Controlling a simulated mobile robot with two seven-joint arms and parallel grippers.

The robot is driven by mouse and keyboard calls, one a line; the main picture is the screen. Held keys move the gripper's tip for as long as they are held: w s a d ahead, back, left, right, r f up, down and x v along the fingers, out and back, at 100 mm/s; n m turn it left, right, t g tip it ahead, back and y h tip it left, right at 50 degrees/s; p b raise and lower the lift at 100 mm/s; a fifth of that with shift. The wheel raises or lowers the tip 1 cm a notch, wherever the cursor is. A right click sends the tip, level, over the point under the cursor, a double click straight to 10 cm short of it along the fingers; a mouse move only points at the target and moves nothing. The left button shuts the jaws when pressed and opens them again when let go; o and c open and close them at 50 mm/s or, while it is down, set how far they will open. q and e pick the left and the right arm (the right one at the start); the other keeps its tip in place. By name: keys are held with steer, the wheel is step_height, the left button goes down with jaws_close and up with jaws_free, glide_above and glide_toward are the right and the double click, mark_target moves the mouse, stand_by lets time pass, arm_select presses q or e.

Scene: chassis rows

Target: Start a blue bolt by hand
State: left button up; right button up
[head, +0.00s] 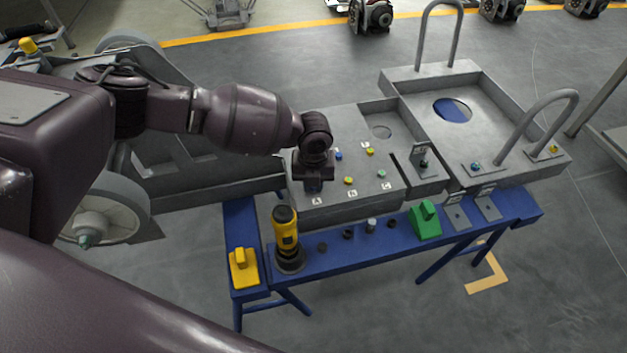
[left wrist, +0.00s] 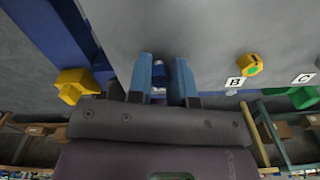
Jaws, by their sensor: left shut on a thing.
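My left gripper (head: 313,186) is over the near left corner of the grey block (head: 338,214), just behind the label A. Another blue bolt (head: 339,156) sits further back on the block. My right gripper is not in view.
A blue bench (head: 345,254) runs along the front, carrying a yellow-black tool (head: 285,236), a yellow block (head: 243,268), a green block (head: 425,220) and small dark parts. A grey tray (head: 490,88) with tall handles stands right. A wheeled chassis (head: 175,152) is behind my left arm.

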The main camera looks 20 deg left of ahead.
arm_select(q)
steer(key=shift+f+m+b, duration=0.15)
steer(key=shift+m+b, duration=0.25)
steer(key=shift+m, duration=0.4)
steer(key=shift+d+m+b, duration=0.1)
steer(key=shift+m+b, duration=0.2)
steer(key=shift+m, duration=1.4)
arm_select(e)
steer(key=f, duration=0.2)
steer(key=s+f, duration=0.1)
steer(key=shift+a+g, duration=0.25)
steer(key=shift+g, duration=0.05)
arm_select(q)
steer(key=shift+b, duration=0.3)
steer(key=m+b, duration=0.1)
steer(key=m, duration=0.1)
steer(key=shift+m, duration=0.3)
steer(key=shift+d+m+b, duration=0.15)
steer(key=shift+m+b, duration=0.25)
steer(key=shift+m, duration=0.9)
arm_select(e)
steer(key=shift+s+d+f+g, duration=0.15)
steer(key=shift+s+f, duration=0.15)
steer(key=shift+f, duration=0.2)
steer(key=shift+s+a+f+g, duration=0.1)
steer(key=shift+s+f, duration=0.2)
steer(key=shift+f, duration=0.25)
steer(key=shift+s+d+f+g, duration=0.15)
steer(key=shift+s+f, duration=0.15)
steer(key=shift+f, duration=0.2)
